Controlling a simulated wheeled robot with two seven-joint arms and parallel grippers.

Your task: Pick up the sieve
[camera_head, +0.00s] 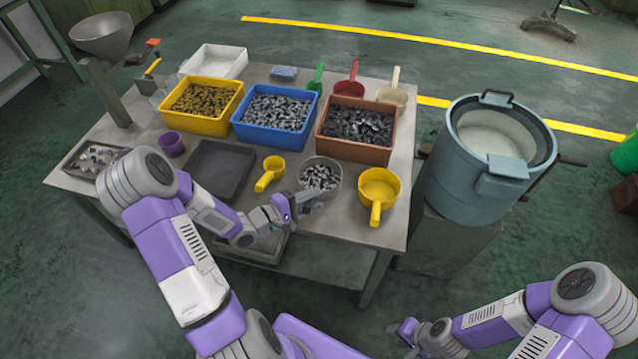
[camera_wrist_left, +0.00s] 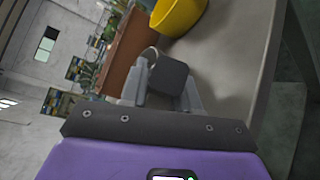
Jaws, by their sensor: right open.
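A round grey metal bowl (camera_head: 320,172), which looks like the sieve, stands at the table's front edge with small metal pieces in it. My left gripper (camera_head: 312,203) is at its near side, close to the rim. In the left wrist view my left gripper's fingers (camera_wrist_left: 165,92) stand apart, with a dark rounded block (camera_wrist_left: 168,74) between or just beyond them. That block may be the sieve's handle, and I cannot tell whether the fingers press on it. My right gripper (camera_head: 402,332) is open and empty, low in front of the table.
A yellow pot (camera_head: 380,190) stands right of the bowl, and a yellow scoop (camera_head: 270,173) to its left. Behind are yellow (camera_head: 203,105), blue (camera_head: 271,118) and brown (camera_head: 355,130) bins of parts. A blue-grey drum machine (camera_head: 478,170) stands right of the table.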

